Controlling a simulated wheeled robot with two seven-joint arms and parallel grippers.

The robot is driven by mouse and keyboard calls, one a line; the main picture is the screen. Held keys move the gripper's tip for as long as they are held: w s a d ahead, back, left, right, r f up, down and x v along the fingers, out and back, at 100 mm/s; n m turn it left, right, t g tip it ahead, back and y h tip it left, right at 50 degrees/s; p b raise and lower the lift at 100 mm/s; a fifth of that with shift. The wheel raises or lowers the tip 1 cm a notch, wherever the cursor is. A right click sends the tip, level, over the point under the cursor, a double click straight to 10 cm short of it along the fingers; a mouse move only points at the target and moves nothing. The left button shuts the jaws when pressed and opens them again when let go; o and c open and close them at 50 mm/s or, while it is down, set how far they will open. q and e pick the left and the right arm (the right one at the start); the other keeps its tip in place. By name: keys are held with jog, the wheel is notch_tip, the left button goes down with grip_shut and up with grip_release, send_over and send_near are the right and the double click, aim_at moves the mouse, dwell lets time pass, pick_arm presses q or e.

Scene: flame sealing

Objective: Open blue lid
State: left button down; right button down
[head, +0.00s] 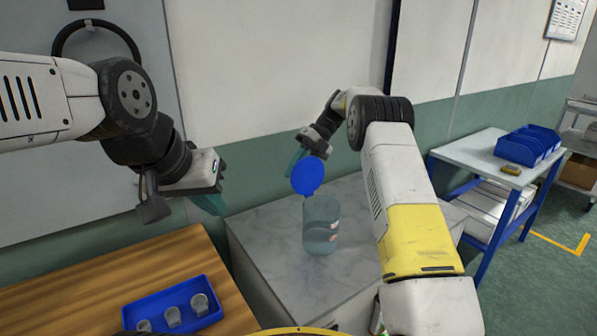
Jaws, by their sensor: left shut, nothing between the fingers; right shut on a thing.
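The blue lid (308,176) is raised and tilted, seen nearly face-on, just above the top of a clear bottle (321,232). The bottle stands upright on the grey marble-topped counter (272,262). I cannot tell whether the lid still touches the bottle. My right gripper (297,160) reaches down from behind and is shut on the blue lid at its upper left edge; the fingers are partly hidden behind the lid. My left gripper (212,204) is shut and empty, above the gap between the wooden table and the wall, well left of the bottle.
A blue tray (137,318) with several small clear cups sits on the wooden table (75,305) at lower left. The counter around the bottle is clear.

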jog(key=shift+w+a+f+g, duration=0.15)
jog(key=shift+w+f+g, duration=0.15)
jog(key=shift+g, duration=0.2)
jog(key=shift+m+h, duration=0.3)
jog(key=c, duration=1.2)
grip_release()
jog(key=shift+c, duration=0.2)
jog(key=s+r, duration=0.2)
jog(key=s, duration=0.6)
jog(key=s+r, duration=0.3)
jog(key=s, duration=0.5)
